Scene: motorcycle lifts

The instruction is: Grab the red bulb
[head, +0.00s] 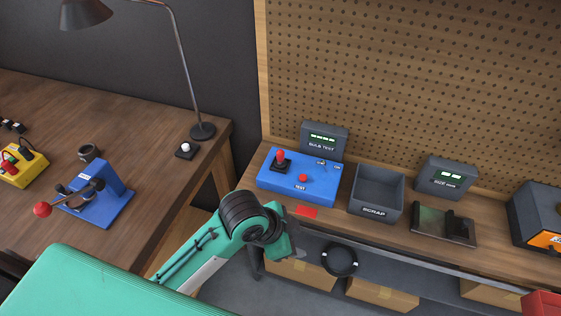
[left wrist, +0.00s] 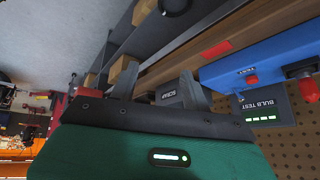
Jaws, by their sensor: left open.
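The red bulb (head: 281,156) stands upright in a black socket on the blue bulb test box (head: 330,182) on the right bench. It also shows at the right edge of the left wrist view (left wrist: 302,70). My left gripper (left wrist: 158,82) is open, with nothing between its fingers. It is apart from the bulb, in front of the bench's front edge. In the head view my own wrist mostly hides its fingers. My right gripper is not in view.
A red test button (head: 302,178) sits on the blue box near the bulb. A dark display (head: 324,137) stands behind, and a grey scrap bin (head: 377,195) stands to the right. A red patch (head: 306,212) marks the bench front. The pegboard (head: 400,70) closes the back.

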